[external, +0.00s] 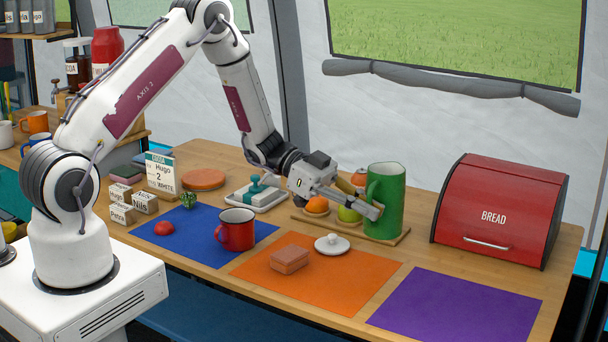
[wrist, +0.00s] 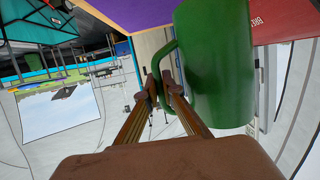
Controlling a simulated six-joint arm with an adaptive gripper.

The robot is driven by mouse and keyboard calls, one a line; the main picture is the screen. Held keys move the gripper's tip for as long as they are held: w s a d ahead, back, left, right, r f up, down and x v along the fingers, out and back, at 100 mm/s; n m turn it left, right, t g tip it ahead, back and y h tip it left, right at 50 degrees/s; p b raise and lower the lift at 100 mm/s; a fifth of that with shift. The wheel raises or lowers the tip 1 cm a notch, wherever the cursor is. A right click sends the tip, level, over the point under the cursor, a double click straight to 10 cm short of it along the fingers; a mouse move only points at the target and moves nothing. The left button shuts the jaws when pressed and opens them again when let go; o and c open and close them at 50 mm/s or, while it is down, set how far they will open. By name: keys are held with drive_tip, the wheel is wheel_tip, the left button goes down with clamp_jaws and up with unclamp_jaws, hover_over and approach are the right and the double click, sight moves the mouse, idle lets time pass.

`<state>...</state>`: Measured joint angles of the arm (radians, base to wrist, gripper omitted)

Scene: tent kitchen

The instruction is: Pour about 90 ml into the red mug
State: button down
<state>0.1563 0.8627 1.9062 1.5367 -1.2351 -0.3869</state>
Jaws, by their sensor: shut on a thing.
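The red mug (external: 236,230) stands upright on the blue mat (external: 198,226), its dark rim upward. I cannot see what is inside it. A green jug (external: 388,203) is upright at the right end of the wooden board (external: 394,240). My gripper (external: 376,211) reaches the jug from the left and is shut on its handle. In the wrist view my gripper (wrist: 161,88) closes around the handle of the green jug (wrist: 220,60), whose body is to the right. The jug's contents are hidden. I cannot tell whether its base touches the board.
Fruit, including an orange (external: 317,205), sits on the board left of the jug. A red bread box (external: 500,211) stands at right. A white lid (external: 332,244) and a pinkish block (external: 289,259) lie on the orange mat (external: 350,278). The purple mat (external: 457,306) is clear.

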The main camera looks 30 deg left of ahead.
drive_tip(key=w+a+f, duration=0.1)
drive_tip(key=a+f, duration=0.1)
drive_tip(key=a, duration=1.1)
drive_tip(key=w+a+f, duration=0.1)
drive_tip(key=a+f, duration=0.1)
drive_tip(key=a, duration=1.2)
drive_tip(key=w+a+f, duration=0.1)
drive_tip(key=a+f, duration=0.1)
drive_tip(key=a, duration=1.1)
drive_tip(key=shift+w+a+f, duration=0.3)
drive_tip(key=shift+f, duration=0.05)
drive_tip(key=shift+r, duration=0.1)
drive_tip(key=shift+s+d+r+m+t+y, duration=0.1)
drive_tip(key=shift+r+m+t+y, duration=0.1)
drive_tip(key=shift+m+t+y, duration=1.45)
drive_tip(key=shift+s+r+m+t+y, duration=0.15)
drive_tip(key=shift+m+t+y, duration=0.9)
drive_tip(key=shift+m+t, duration=0.65)
